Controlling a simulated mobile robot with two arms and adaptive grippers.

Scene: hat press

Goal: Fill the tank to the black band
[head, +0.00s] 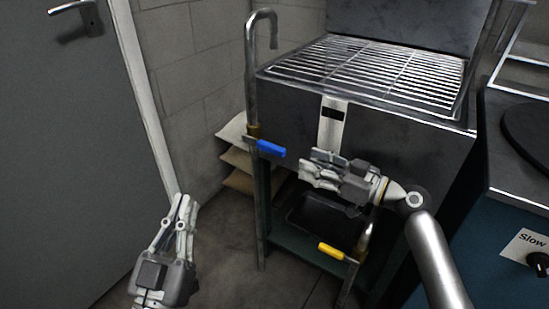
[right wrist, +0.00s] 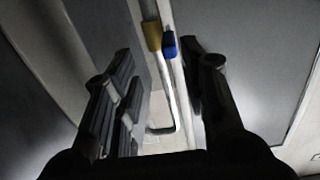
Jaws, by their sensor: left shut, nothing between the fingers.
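The tank (head: 288,105) is a dark metal box with a wire grate on top. A pale gauge strip (head: 329,139) on its front carries the black band (head: 332,114); I cannot make out a water level. A bent metal fill pipe (head: 251,80) stands at its left corner, with a blue lever (head: 270,149) pointing right. My right gripper (head: 314,170) is open, just right of the lever and apart from it. In the right wrist view the blue lever (right wrist: 169,44) shows beyond the open fingers. My left gripper (head: 184,200) is shut and empty, low at left.
A yellow lever (head: 331,251) sits on a lower pipe under the tank. A dark tray (head: 312,222) lies on the shelf below. Stacked sacks (head: 238,158) lie by the wall. A grey door (head: 60,150) is at left, a blue unit (head: 475,230) at right.

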